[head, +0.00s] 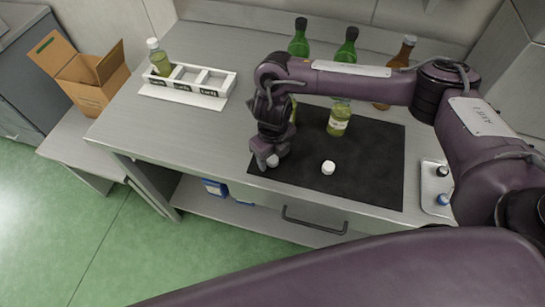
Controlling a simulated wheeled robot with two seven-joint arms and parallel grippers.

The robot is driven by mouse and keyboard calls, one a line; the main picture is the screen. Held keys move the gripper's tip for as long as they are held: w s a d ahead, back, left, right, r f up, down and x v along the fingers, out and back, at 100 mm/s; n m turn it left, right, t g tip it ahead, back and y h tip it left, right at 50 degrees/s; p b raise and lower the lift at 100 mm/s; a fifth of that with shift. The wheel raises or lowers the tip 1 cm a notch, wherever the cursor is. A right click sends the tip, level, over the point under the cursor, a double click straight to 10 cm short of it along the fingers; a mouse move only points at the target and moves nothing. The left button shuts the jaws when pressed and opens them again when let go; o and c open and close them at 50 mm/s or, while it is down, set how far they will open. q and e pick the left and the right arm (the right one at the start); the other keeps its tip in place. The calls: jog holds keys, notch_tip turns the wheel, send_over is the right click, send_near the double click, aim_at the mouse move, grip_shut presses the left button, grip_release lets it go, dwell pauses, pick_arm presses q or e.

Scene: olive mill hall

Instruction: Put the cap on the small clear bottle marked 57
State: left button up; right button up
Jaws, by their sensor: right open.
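My right gripper (270,158) points down over the left front part of the black mat (378,180) and is open. A small pale round thing shows at its fingertips; I cannot tell if it is a cap or part of the gripper. A white cap (328,167) lies on the mat to the right of the gripper. A small clear bottle (339,120) with yellow-green liquid and a pale label stands on the mat; my arm hides its top. Another bottle (293,110) is mostly hidden behind my gripper. No number is readable. My left gripper is not in view.
A white rack (205,80) at the back left holds a white-capped bottle (160,62); its other slots look empty. Green bottles (299,40) and a brown bottle (402,55) stand behind. A tray (430,180) with caps is at right. A cardboard box (92,85) stands left.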

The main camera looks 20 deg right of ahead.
aim_at(273, 158)
jog(key=c, duration=1)
jog(key=shift+r, duration=0.1)
notch_tip(273, 158, up, 20)
jog(key=shift+f, duration=0.1)
dwell(0.5)
